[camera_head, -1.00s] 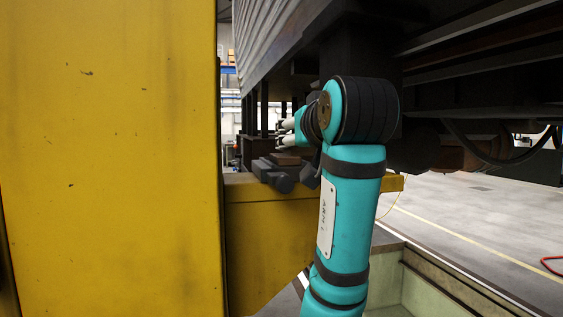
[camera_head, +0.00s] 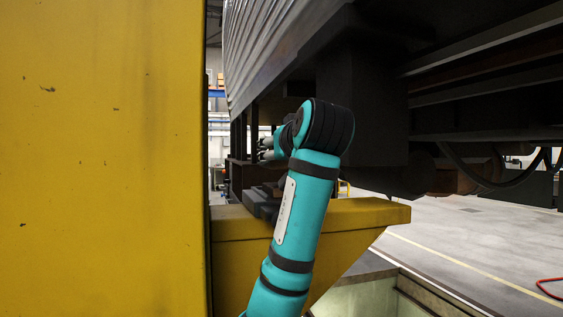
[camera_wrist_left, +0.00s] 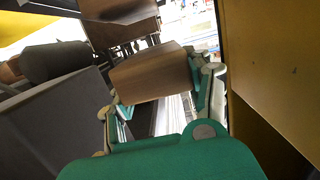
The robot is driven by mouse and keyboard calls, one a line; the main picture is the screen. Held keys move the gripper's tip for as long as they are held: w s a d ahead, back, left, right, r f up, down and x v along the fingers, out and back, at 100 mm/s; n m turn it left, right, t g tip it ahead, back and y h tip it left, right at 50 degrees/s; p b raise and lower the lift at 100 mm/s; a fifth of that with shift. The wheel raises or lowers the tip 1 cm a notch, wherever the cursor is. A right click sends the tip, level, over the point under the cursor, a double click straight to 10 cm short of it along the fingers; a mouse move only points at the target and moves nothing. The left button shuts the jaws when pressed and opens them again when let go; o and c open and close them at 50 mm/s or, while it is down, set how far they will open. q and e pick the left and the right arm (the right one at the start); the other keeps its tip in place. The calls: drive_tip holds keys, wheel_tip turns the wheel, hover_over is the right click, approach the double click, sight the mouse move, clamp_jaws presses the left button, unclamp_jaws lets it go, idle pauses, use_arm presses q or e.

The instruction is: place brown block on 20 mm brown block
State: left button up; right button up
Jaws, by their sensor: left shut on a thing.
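In the left wrist view a wooden brown block (camera_wrist_left: 150,74) sits between the fingers of my left gripper (camera_wrist_left: 160,97), which is shut on it. In the head view this gripper (camera_head: 266,148) is small and partly hidden behind my teal arm, above the dark grey fixture on the yellow beam; the held block cannot be made out there. Another brown block-like piece (camera_wrist_left: 119,31) shows beyond the held block in the wrist view; I cannot tell whether it is the 20 mm brown block. My right gripper is not in view.
A yellow column (camera_head: 105,160) fills the left. A yellow beam (camera_head: 370,215) carries the dark grey fixture (camera_head: 262,200). The dark railcar underside (camera_head: 365,120) hangs close above and right of my arm. Open floor (camera_head: 480,235) lies at right.

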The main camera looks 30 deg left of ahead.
use_arm(q)
drive_tip(key=shift+w+a, duration=0.25)
drive_tip(key=shift+w, duration=0.3)
drive_tip(key=shift+w+a, duration=0.25)
drive_tip(key=shift+w, duration=0.25)
drive_tip(key=shift+w+f, duration=0.1)
drive_tip(key=shift+f, duration=0.15)
drive_tip(key=shift+a+f+p, duration=0.1)
drive_tip(key=shift+f+p, duration=0.3)
drive_tip(key=shift+f, duration=1.25)
drive_tip(key=shift+f, duration=0.15)
drive_tip(key=o, duration=1.3)
drive_tip(key=shift+o, duration=0.2)
